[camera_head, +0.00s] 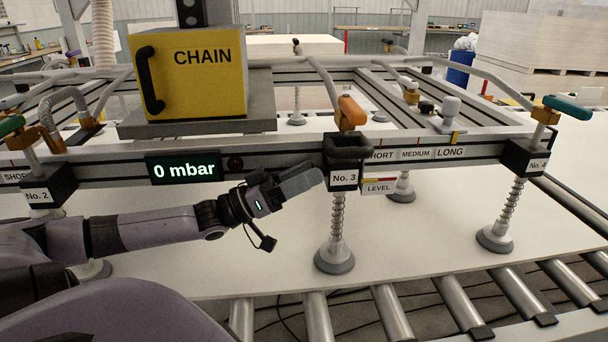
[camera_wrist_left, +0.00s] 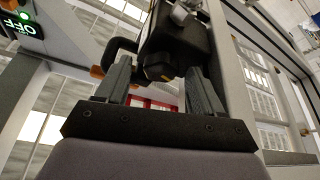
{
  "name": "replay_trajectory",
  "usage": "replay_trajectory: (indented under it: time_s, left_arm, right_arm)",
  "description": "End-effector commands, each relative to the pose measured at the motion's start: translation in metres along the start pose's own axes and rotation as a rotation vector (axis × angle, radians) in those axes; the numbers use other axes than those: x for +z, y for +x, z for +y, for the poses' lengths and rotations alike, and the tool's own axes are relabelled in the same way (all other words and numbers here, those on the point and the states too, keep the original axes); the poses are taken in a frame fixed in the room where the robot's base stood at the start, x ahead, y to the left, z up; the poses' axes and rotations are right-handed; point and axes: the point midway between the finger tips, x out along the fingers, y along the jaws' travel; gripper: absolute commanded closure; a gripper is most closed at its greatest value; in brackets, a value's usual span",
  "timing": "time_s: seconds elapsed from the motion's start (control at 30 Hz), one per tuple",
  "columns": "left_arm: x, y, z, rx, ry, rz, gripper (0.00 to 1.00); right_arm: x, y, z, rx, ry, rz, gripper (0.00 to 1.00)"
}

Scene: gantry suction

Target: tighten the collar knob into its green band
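At cup station No. 3, a black collar knob (camera_head: 348,146) sits above the No. 3 block (camera_head: 343,179), under an orange handle (camera_head: 351,112). A small LEVEL strip (camera_head: 380,187) beside it shows red and yellow; I cannot make out a green band. My left gripper (camera_head: 312,180) is just left of the No. 3 block. In the left wrist view, the fingers of my left gripper (camera_wrist_left: 158,82) are spread apart, with a black part (camera_wrist_left: 175,45) ahead of them. I cannot tell whether they touch it. My right gripper is not in view.
The gantry rail with the 0 mbar display (camera_head: 184,169) runs behind my left arm. A yellow CHAIN box (camera_head: 190,75) stands above it. A spring suction cup (camera_head: 335,255) hangs under No. 3 over a pale board (camera_head: 270,260). Rollers (camera_head: 390,312) lie in front.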

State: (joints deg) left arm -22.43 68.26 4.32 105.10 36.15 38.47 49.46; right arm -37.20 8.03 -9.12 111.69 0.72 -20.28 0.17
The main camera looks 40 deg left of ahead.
Motion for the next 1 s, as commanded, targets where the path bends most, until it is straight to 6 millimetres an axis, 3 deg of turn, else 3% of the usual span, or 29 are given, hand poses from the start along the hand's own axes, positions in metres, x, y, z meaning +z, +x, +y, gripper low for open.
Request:
replay_trajectory:
  time_s: [0.37, 1.0]
  left_arm:
    - [0.0, -0.005, 0.0, -0.002, -0.001, 0.0, 0.33]
    - [0.0, -0.066, 0.0, -0.002, -0.001, 0.0, 0.33]
  right_arm:
    - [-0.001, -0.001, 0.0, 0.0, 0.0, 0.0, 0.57]
    - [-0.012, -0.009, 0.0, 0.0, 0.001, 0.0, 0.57]
